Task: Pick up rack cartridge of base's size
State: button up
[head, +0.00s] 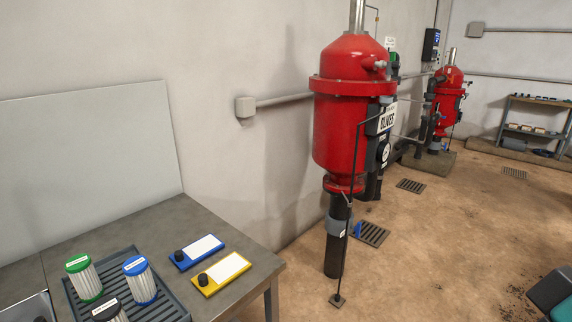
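Three pleated white cartridges stand on a dark slatted rack (172,301) at the bottom left. One has a green cap (78,262), one has a blue cap (135,265), and one has a black cap (106,309) and is cut off by the lower edge. Their cap labels are too small to read. The green and blue cartridges look alike in size; most of the black one is out of frame. A red filter housing (342,130) stands on a dark pipe in the middle, with an "OLIVES" sign beside it.
The grey table (100,222) also bears a blue plate (198,251) and a yellow plate (222,273), each with a black knob. A second red housing (448,102) and a shelf unit (533,125) stand farther back. Open floor lies right of the table.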

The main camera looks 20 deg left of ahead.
aim_at(80, 269)
jog(key=u, duration=0.8)
jog(key=i, duration=0.75)
jog(key=u, duration=0.95)
